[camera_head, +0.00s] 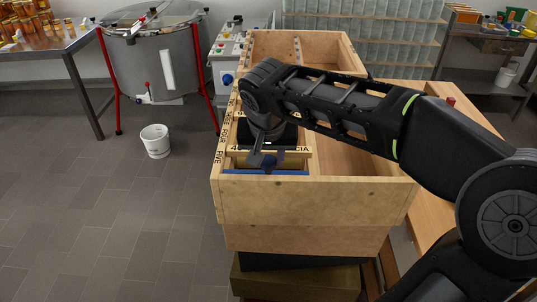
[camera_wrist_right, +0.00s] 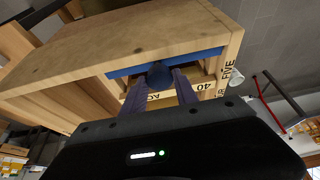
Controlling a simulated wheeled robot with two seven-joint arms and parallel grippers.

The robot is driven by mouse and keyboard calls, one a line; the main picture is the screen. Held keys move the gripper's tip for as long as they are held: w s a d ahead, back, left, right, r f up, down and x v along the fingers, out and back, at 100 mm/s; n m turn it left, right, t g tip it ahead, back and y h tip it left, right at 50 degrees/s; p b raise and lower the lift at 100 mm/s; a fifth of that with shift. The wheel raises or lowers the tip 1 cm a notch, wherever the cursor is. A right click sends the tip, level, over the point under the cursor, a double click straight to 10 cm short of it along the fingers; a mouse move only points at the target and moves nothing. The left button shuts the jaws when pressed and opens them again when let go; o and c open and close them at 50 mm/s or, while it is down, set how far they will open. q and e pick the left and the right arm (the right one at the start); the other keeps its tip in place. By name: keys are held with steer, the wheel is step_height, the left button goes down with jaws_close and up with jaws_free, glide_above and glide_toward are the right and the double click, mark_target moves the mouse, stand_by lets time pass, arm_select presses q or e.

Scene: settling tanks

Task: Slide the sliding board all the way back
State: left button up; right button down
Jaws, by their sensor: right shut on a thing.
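A large wooden box (camera_head: 312,200) stands in the middle, with compartments open at the top. A blue board (camera_head: 297,172), which looks like the sliding board, lies just inside its near wall on the left side. It also shows as a blue strip under the wooden edge in the right wrist view (camera_wrist_right: 205,57). A dark round knob (camera_wrist_right: 160,75) sits at the blue board. My right gripper (camera_head: 268,160) reaches down into the box, its purple fingers shut around the knob. The arm hides part of the compartment. My left gripper is out of view.
A wooden bar with lettering (camera_head: 297,152) crosses the compartment just behind the blue board. A steel tank (camera_head: 160,60) on red legs and a white bucket (camera_head: 155,141) stand at left. A wooden table (camera_head: 425,190) adjoins the box at right.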

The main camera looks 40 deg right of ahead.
steer(key=shift+s+a, duration=0.1)
steer(key=c, duration=1.1)
jaws_free()
steer(key=shift+s+a, duration=0.1)
steer(key=shift+c, duration=0.2)
steer(key=shift+o, duration=0.9)
steer(key=shift+r, duration=0.1)
steer(key=v, duration=0.7)
steer(key=shift+r+b, duration=0.25)
steer(key=shift+b, duration=0.2)
steer(key=shift+s, duration=0.1)
